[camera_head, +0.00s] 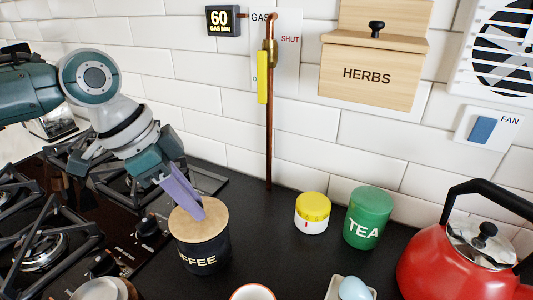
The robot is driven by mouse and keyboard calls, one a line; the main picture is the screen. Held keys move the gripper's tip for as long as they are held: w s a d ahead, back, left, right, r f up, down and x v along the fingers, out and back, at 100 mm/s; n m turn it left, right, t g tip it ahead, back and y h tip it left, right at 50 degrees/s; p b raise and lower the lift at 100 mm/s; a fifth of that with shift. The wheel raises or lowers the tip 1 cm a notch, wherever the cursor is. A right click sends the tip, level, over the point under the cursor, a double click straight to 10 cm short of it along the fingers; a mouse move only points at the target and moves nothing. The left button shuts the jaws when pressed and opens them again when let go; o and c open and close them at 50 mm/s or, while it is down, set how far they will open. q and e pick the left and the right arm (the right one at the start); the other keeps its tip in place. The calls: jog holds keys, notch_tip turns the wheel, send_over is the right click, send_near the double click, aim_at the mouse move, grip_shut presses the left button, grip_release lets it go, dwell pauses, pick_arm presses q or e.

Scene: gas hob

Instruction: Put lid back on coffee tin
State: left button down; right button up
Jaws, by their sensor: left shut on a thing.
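The black coffee tin (203,255) stands upright on the dark worktop, its lettering partly turned to the left. Its round wooden lid (208,224) is over the tin's mouth, roughly level. I cannot tell whether it is fully seated or slightly raised. My left gripper (198,212) comes down from the upper left, with its purple fingers shut on the lid. The fingers hide the place where they grip it. My right gripper is not in view.
The gas hob (110,225) lies left of the tin. A yellow-topped white pot (312,213), a green tea tin (368,218) and a red kettle (445,265) stand to the right. A cup (253,292) is in front. A copper pipe (268,140) runs down the tiled wall behind.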

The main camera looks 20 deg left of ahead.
pick_arm(q)
jog(key=c, duration=0.6)
grip_release()
jog(key=shift+c, duration=0.2)
jog(key=shift+o, duration=0.4)
jog(key=o, duration=0.4)
notch_tip(320, 180, up, 7)
jog(key=p, duration=0.7)
jog(key=shift+p, duration=0.3)
jog(key=shift+c, duration=0.3)
